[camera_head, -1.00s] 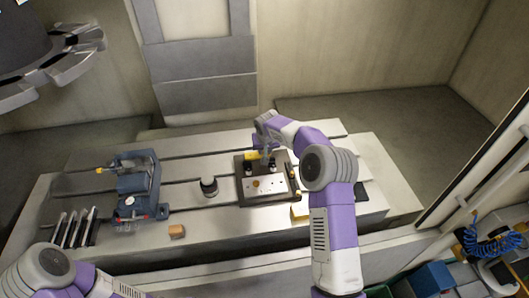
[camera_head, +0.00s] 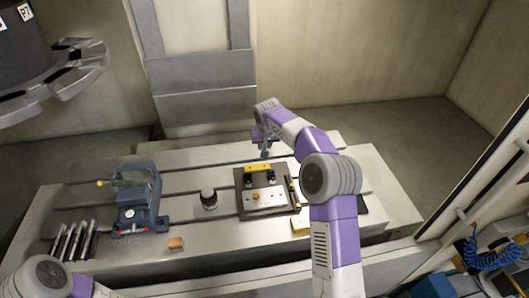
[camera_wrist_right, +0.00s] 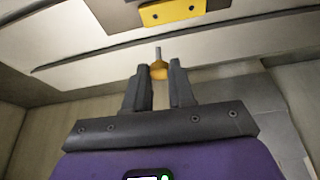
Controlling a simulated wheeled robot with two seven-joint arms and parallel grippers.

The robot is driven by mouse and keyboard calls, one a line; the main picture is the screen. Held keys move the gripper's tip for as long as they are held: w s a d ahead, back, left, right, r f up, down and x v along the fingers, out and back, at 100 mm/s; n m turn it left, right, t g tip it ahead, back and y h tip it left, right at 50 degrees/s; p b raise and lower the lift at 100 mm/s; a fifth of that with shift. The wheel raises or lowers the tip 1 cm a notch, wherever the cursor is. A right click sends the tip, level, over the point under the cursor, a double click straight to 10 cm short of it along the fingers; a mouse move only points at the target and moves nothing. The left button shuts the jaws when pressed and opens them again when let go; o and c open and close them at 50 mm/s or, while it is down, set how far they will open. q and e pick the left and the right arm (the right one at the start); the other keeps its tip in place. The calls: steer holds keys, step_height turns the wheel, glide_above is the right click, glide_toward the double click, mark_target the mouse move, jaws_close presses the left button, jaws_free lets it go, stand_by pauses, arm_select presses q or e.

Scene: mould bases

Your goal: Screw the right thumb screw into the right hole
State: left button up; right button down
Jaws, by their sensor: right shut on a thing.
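My right gripper (camera_head: 265,155) hangs just behind the mould base (camera_head: 244,206), apart from it. In the wrist view my right gripper (camera_wrist_right: 158,68) is shut on a brass thumb screw (camera_wrist_right: 158,71); its grey shank points away from the hand. A yellow bar (camera_head: 256,168) with dark holes lies on the back of the base; it also shows ahead of the screw in the wrist view (camera_wrist_right: 172,11). Another brass round piece (camera_head: 256,195) sits on the light plate of the base. My left arm shows at the bottom left, its gripper out of frame.
A blue-grey vise (camera_head: 137,200), a dark round cylinder (camera_head: 209,199) and a small brown block (camera_head: 176,243) stand left of the base. The slotted table (camera_head: 220,232) is clear behind the base.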

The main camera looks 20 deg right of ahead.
steer(key=shift+r+p, duration=0.4)
steer(key=shift+r, duration=0.45)
steer(key=shift+r+p, duration=1.6)
steer(key=shift+r, duration=0.2)
steer(key=n+y+p, duration=0.1)
steer(key=n+y, duration=0.1)
steer(key=n, duration=0.4)
glide_above(271, 195)
steer(key=s, duration=0.1)
step_height(271, 195, down, 6)
steer(key=shift+s+d+f+b, duration=0.1)
steer(key=shift+f+b, duration=0.6)
steer(key=shift+f, duration=0.45)
steer(key=shift+s+f+b, duration=0.1)
steer(key=shift+f+b, duration=0.6)
steer(key=shift+f, duration=0.45)
steer(key=shift+f+b, duration=0.4)
steer(key=shift+b, duration=0.05)
steer(key=shift+f+b, duration=0.45)
steer(key=shift+b, duration=0.3)
steer(key=shift+f, duration=0.15)
steer(key=shift+f+b, duration=0.9)
